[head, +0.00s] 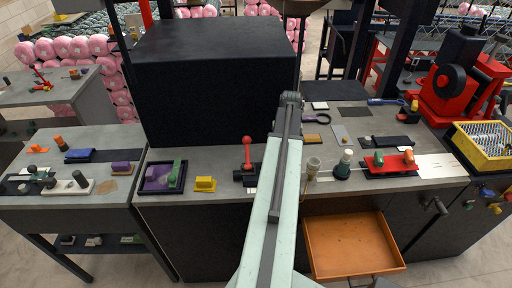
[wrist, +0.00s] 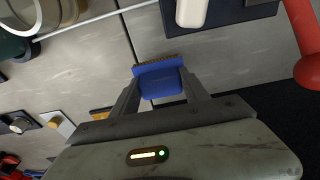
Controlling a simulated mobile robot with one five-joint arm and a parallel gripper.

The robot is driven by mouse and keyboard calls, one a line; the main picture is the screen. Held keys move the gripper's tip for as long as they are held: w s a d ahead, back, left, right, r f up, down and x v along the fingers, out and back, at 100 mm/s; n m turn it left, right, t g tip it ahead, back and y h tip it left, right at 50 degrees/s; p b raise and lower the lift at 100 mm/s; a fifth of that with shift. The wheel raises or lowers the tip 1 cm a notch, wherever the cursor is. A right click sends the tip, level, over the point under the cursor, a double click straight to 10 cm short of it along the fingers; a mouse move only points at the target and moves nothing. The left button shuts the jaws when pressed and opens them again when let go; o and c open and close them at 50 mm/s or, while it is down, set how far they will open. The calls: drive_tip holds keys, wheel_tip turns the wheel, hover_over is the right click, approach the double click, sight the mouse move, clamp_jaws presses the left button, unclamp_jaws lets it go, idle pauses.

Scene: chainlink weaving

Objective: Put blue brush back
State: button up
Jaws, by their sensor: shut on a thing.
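The blue brush (wrist: 160,84) is between the two fingers of my gripper (wrist: 160,92) in the wrist view. My gripper is shut on its blue body, and a brown bristle strip shows along its far edge. The grey bench top (wrist: 85,75) is behind it in that view; I cannot tell how high the brush is above it. In the head view my arm hides the gripper and the held brush.
In the head view a red lever (head: 247,150) stands left of my arm, beside a yellow brush (head: 205,184) and a dark tray (head: 147,187) with a green-handled thing. An orange drawer (head: 345,245) is open below.

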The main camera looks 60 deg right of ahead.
drive_tip(key=w, duration=0.3)
drive_tip(key=w+a, duration=0.1)
drive_tip(key=w, duration=0.5)
drive_tip(key=shift+w+a, duration=0.25)
drive_tip(key=w, duration=0.3)
drive_tip(key=shift+a, duration=0.2)
drive_tip(key=f+b, duration=0.3)
drive_tip(key=shift+s, duration=0.2)
drive_tip(key=shift+f+b, duration=0.35)
drive_tip(key=o, duration=1.4)
drive_tip(key=shift+r, duration=0.1)
drive_tip(key=r+p, duration=0.5)
drive_tip(key=a+r+p, duration=0.1)
drive_tip(key=r+p, duration=0.2)
drive_tip(key=shift+s, duration=0.2)
